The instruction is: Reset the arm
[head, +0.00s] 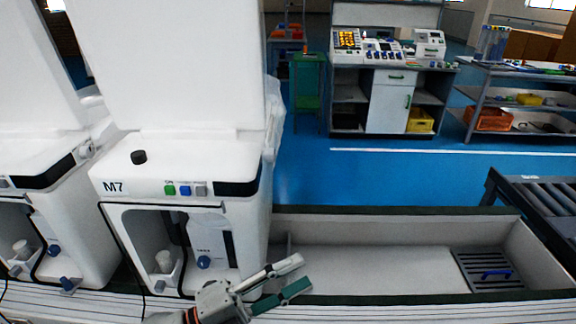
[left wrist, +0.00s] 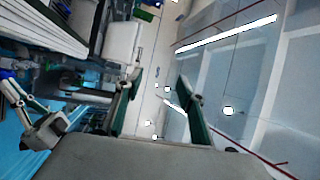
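My left gripper (head: 296,274) is at the bottom of the head view, in front of the white machine marked M7 and over the near left edge of the long trough. One finger looks pale and the other green, with a gap between them. The left wrist view shows its two dark green fingers (left wrist: 158,88) well apart with nothing between them. What looks like my right gripper (left wrist: 15,88) is at the left edge of the left wrist view, with its fingers apart and small in the picture. It is outside the head view.
The white M7 machine (head: 185,165) stands close behind my left gripper, with another machine (head: 50,165) to its left. The trough (head: 370,270) is mostly bare, with a dark grate (head: 488,268) at its right end. Blue floor (head: 310,165) lies beyond, before a workbench (head: 388,95).

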